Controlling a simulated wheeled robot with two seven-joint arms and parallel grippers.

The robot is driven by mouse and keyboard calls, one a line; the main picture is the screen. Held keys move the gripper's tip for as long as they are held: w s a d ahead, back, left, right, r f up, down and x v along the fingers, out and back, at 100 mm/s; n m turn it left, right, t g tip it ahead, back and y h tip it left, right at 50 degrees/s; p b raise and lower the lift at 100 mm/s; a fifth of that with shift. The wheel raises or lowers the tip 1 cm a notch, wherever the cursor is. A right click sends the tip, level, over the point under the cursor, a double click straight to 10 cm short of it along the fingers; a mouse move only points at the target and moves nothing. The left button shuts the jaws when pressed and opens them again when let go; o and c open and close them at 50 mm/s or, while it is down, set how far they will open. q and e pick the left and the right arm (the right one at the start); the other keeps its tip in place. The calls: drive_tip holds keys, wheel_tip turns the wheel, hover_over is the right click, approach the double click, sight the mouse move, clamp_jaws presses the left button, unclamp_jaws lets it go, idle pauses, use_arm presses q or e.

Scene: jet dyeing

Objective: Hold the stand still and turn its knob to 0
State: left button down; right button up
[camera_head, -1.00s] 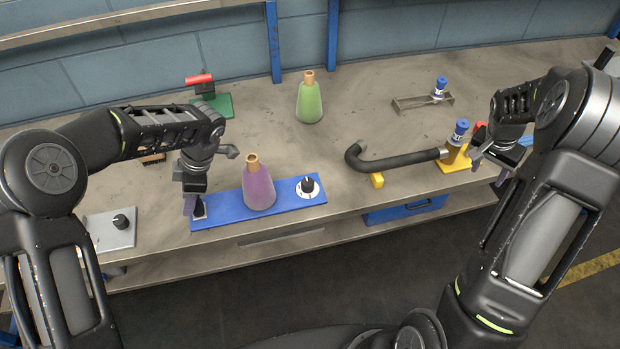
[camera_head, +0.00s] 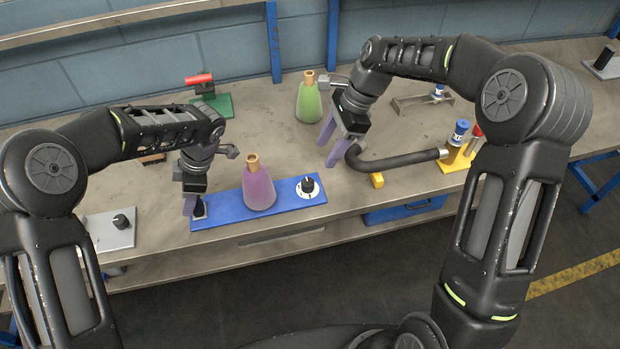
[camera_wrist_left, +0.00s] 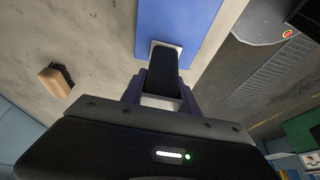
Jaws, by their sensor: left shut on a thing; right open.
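The stand is a long blue plate (camera_head: 225,215) near the table's front edge, and its left end also shows in the left wrist view (camera_wrist_left: 178,20). A purple flask (camera_head: 259,187) stands on it. A black knob (camera_head: 308,184) on a round white dial sits at its right end; the dial's marks are too small to read. My left gripper (camera_head: 196,207) is shut on the black handle (camera_wrist_left: 163,68) at the plate's left end. My right gripper (camera_head: 328,148) is open and empty, above the table behind and right of the knob, fingers pointing down-left.
A green flask (camera_head: 310,100) stands behind. A grey plate with a knob (camera_head: 110,232) lies at left. Table is bare behind the purple flask.

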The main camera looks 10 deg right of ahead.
sight(309, 181)
drive_tip(key=shift+f, duration=0.1)
drive_tip(key=x, duration=1.2)
drive_tip(key=shift+d, duration=0.1)
drive_tip(key=shift+c, duration=0.2)
clamp_jaws()
